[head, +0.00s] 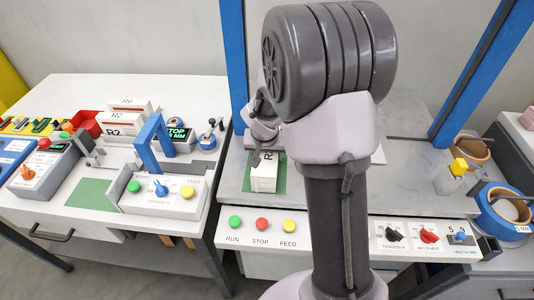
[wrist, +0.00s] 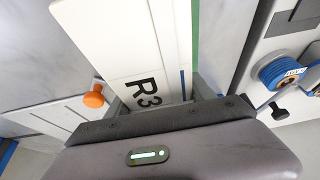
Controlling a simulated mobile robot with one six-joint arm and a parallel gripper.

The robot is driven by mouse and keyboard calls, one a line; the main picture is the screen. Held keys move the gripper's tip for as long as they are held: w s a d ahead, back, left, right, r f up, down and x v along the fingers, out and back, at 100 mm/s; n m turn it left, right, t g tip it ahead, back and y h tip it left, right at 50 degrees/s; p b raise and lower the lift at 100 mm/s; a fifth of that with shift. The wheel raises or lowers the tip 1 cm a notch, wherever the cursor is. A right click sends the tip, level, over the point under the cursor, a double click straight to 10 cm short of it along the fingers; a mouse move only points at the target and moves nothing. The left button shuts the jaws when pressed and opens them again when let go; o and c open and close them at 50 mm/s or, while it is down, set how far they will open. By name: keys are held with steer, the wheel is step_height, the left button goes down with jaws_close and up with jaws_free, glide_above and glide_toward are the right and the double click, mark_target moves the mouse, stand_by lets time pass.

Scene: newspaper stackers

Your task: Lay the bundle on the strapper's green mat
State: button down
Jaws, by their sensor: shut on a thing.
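The bundle (head: 264,178) is a white stack with a black label, partly hidden behind my arm. In the wrist view the bundle (wrist: 125,40) reads R3 and has a thin blue line near one edge. My gripper (head: 258,157) is shut on the bundle from above. The strapper's green mat (head: 281,182) shows beside the bundle, and a green strip (wrist: 195,35) runs along the bundle's right side in the wrist view. The bundle stands over the mat area; I cannot tell whether it touches the mat.
The strapper's blue uprights (head: 234,60) rise left and right of my arm. Its front panel (head: 262,243) has coloured buttons and knobs. The left table holds white bundles (head: 118,121), a smaller blue-arched machine (head: 154,140) and another green mat (head: 92,192). Blue tape (head: 505,212) lies at right.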

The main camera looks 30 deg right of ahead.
steer(key=shift+f, duration=0.1)
steer(key=shift+c, duration=1.4)
jaws_free()
steer(key=p+v, duration=0.7)
steer(key=v, duration=1)
steer(key=s+a+r+n+t+y, duration=0.1)
steer(key=s+a+r+y, duration=0.1)
steer(key=s+a+r, duration=0.3)
steer(key=s+a+r+n+t+y, duration=0.1)
steer(key=s+a+r, duration=0.4)
steer(key=s+a, duration=0.5)
steer(key=s+y, duration=0.1)
steer(key=s, duration=0.3)
steer(key=shift+b, duration=0.3)
